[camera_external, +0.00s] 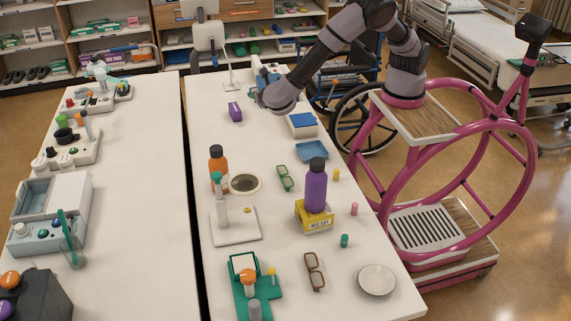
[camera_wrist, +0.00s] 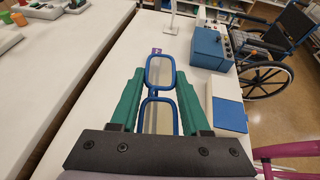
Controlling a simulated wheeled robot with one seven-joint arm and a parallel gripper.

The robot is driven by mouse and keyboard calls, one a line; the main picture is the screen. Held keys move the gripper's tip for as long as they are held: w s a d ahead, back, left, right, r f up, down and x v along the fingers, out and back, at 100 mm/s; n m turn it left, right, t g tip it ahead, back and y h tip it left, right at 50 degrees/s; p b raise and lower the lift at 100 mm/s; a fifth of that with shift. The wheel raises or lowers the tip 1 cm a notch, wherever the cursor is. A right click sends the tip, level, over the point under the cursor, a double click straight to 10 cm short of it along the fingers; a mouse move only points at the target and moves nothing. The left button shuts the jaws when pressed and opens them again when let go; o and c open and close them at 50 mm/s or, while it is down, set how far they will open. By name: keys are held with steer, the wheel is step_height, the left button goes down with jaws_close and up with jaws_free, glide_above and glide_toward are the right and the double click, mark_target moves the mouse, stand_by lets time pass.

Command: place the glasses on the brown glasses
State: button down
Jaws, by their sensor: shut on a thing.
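My gripper (camera_wrist: 160,88) is shut on a pair of blue-framed glasses (camera_wrist: 159,72), which lie between its green fingers in the wrist view. In the external view my gripper (camera_external: 259,95) is at the far part of the right-hand table, and the held glasses cannot be made out there. The brown glasses (camera_external: 314,271) lie on the near part of the same table, well away from my gripper. A green pair of glasses (camera_external: 285,178) lies midway along this table.
A purple bottle (camera_external: 316,187) on a yellow box (camera_external: 314,216), an orange bottle (camera_external: 218,168) and a pump stand (camera_external: 235,226) rise between. A green caddy (camera_external: 252,290) and white plate (camera_external: 377,280) flank the brown glasses. A blue tray (camera_external: 311,151) lies near my base.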

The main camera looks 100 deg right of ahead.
steer(key=w+a+n+t+y, duration=0.2)
steer(key=w+a+n+t, duration=0.25)
steer(key=a, duration=0.95)
steer(key=n+t+y, duration=0.7)
steer(key=n+y, duration=0.4)
steer(key=n, duration=0.1)
glide_above(311, 270)
step_height(311, 270, down, 16)
steer(key=shift+f, duration=2.5)
steer(key=shift+c, duration=1.9)
jaws_free()
steer(key=shift+f, duration=0.1)
